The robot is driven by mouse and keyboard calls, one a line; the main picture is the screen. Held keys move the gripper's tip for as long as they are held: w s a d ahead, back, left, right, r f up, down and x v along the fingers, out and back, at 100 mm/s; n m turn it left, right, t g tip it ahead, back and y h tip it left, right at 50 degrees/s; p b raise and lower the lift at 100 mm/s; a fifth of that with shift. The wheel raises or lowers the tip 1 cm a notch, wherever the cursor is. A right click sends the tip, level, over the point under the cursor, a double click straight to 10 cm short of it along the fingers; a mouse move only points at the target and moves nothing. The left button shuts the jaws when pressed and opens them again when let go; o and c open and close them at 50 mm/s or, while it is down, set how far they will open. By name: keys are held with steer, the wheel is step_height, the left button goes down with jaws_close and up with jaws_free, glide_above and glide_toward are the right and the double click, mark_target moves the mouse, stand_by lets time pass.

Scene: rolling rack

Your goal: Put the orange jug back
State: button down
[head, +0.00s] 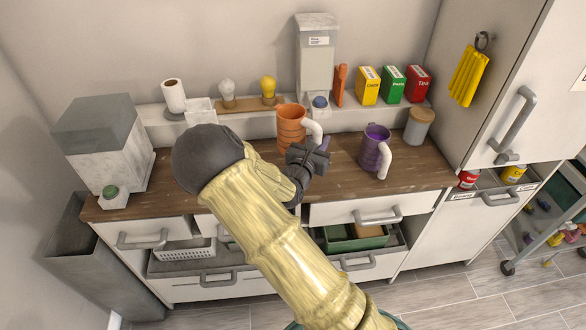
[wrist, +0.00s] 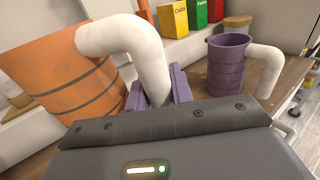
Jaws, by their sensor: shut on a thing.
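The orange jug (head: 291,128) has dark bands and a white curved handle. It is at the back of the wooden counter, in front of the raised back shelf. My gripper (head: 318,154) is shut on the white handle, on the jug's right side. In the wrist view the orange jug (wrist: 66,78) fills the left and looks tilted, with its handle running down between my gripper's purple fingers (wrist: 160,92). I cannot tell whether its base touches the counter, because my arm hides the lower part.
A purple jug (head: 375,148) with a white handle stands on the wooden counter (head: 340,178) to the right, near a lidded jar (head: 418,127). The back shelf (head: 355,118) holds bulbs, a paper roll, a dispenser and colored boxes. Open drawers (head: 357,240) project below.

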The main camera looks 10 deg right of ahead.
steer(key=shift+d+f+p, duration=0.15)
steer(key=shift+f+p, duration=0.15)
steer(key=shift+f, duration=2.4)
steer(key=shift+w+f, duration=0.15)
steer(key=shift+f, duration=1.95)
steer(key=shift+d+f, duration=0.15)
steer(key=shift+d, duration=0.05)
steer(key=c, duration=1.2)
jaws_free()
steer(key=shift+a, duration=0.25)
